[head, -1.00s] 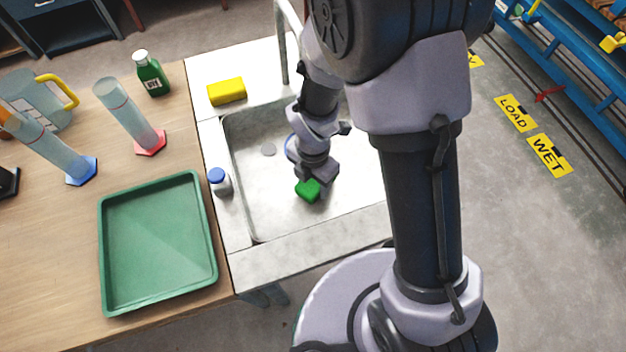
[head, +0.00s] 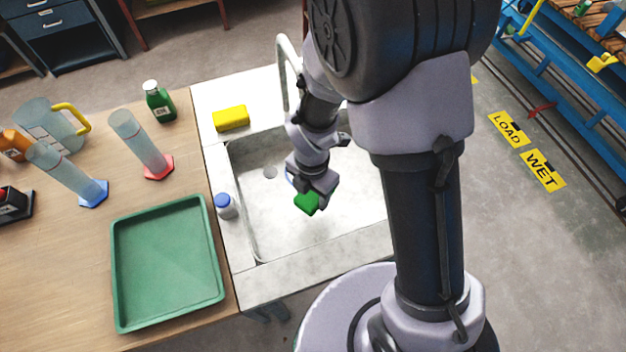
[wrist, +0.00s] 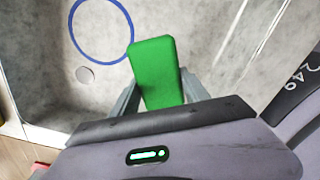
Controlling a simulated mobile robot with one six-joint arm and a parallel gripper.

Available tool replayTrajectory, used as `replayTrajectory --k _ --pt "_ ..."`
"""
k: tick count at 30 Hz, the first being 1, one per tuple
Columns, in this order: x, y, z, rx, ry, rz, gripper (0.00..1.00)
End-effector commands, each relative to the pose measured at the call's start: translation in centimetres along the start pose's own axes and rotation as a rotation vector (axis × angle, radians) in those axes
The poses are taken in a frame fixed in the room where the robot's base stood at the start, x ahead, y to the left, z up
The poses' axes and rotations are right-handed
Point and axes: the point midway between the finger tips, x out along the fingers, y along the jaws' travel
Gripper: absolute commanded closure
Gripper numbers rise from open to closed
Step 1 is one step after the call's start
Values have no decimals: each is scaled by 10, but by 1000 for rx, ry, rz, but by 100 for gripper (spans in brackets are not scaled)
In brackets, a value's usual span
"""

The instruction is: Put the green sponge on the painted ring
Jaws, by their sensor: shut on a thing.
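The green sponge (head: 306,202) is held in my gripper (head: 312,196), over the metal sink basin (head: 350,200). In the wrist view the sponge (wrist: 155,72) sits between the two fingers of my gripper (wrist: 155,92), which is shut on it. The painted ring (wrist: 101,30) is a blue outline on the basin floor, up and left of the sponge in the wrist view. Its right edge is close beside the sponge's far end in that picture. In the head view the ring is mostly hidden behind my wrist. I cannot tell the sponge's exact height over the floor.
The basin's drain (wrist: 85,75) lies near the ring. A yellow sponge (head: 231,118) and a blue-capped bottle (head: 224,205) stand on the sink rim. The faucet (head: 284,70) rises behind the basin. A green tray (head: 168,322) and tall cylinders (head: 140,145) are on the bench at left.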

Motion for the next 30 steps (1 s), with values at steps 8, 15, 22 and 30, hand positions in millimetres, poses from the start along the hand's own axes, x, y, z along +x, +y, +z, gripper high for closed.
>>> replayTrajectory --k 8,15,22,30 --pt "-18 0 0 0 0 0 91" --pt "-70 0 0 1 0 0 91" --pt "-67 -2 15 274 -1 1 91" --pt "-64 -9 49 901 0 2 91"
